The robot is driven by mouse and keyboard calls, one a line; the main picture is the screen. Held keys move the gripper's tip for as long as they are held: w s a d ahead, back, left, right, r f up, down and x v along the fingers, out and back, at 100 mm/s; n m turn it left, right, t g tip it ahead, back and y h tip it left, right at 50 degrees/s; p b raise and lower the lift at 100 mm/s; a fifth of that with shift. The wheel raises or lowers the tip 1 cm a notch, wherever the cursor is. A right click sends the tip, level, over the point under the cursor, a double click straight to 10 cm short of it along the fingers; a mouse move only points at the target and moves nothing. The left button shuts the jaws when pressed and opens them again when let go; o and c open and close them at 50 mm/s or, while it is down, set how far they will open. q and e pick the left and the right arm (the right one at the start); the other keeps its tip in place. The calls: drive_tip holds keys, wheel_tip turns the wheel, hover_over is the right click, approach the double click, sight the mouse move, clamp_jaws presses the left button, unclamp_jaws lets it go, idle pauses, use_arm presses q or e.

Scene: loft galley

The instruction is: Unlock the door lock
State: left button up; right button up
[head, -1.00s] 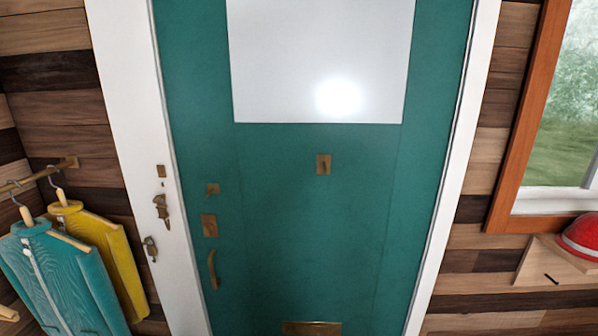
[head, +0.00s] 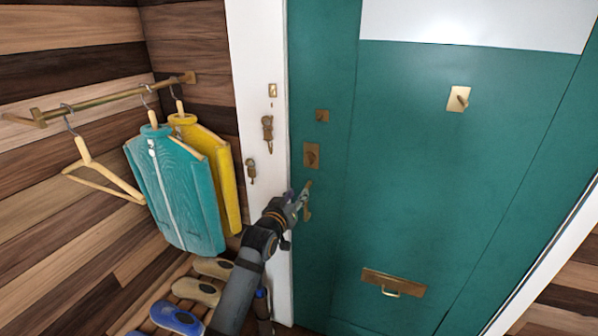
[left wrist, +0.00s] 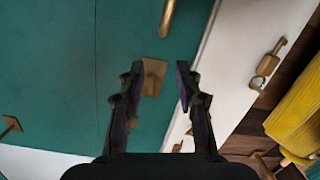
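The teal door (head: 400,190) stands in its white frame. A square brass lock plate (head: 311,155) with a round centre is near its frame-side edge, above a brass handle (head: 308,214) partly hidden by my gripper. My left gripper (head: 305,194) is just below the lock plate in the head view, in front of the handle. In the left wrist view my left gripper (left wrist: 158,77) is open, its two fingers apart and empty. A brass plate (left wrist: 153,78) shows between the fingers, with the handle (left wrist: 168,16) at the top. Contact cannot be told. My right gripper is out of view.
Brass fittings (head: 267,130) sit on the white frame beside the door edge. Teal and yellow coats (head: 178,195) hang left of it, above shoes (head: 196,290). Another brass plate (head: 458,99) and a mail slot (head: 393,283) are on the door.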

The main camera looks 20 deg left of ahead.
use_arm(q)
drive_tip(key=t, duration=0.1)
approach(308, 161)
drive_tip(key=s, duration=0.1)
drive_tip(key=w+p, duration=0.1)
drive_tip(key=w, duration=0.8)
drive_tip(key=shift+w+f, duration=0.1)
drive_tip(key=shift+w, duration=0.65)
drive_tip(key=c, duration=0.7)
clamp_jaws()
drive_tip(key=shift+p, duration=0.3)
